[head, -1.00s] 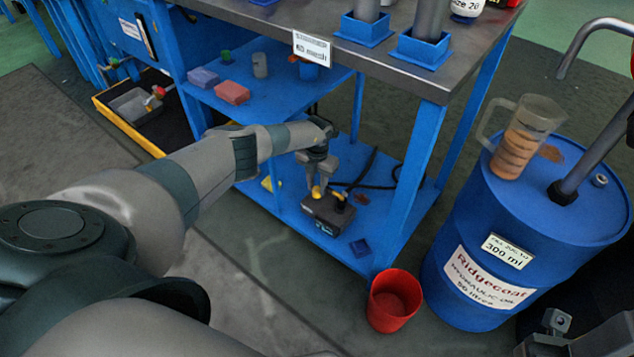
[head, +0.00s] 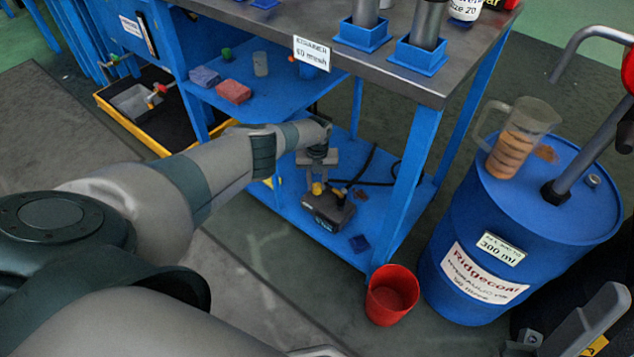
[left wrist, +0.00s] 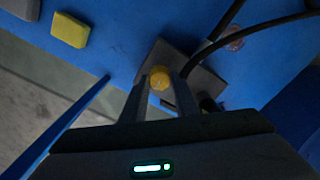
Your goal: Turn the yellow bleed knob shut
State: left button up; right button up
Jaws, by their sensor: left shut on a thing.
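The yellow bleed knob (head: 317,188) sits on top of a dark pump block (head: 327,210) on the blue lower shelf. In the left wrist view the knob (left wrist: 160,77) shows between my fingertips, in front of the grey block (left wrist: 200,82). My left gripper (head: 317,180) comes down from above and is shut on the knob, one finger on each side. The knob's far side and the finger contacts are partly hidden. My right gripper is not seen.
Black hoses (head: 368,172) run behind the block along the lower shelf (head: 290,205). A blue table leg (head: 412,180) stands right of it. A red bucket (head: 391,294) and a blue oil drum (head: 480,250) stand on the floor. A yellow block (left wrist: 70,30) lies nearby.

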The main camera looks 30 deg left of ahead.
pick_arm(q)
jog(key=o, duration=1.1)
jog(key=shift+c, duration=0.2)
jog(key=shift+r, duration=0.1)
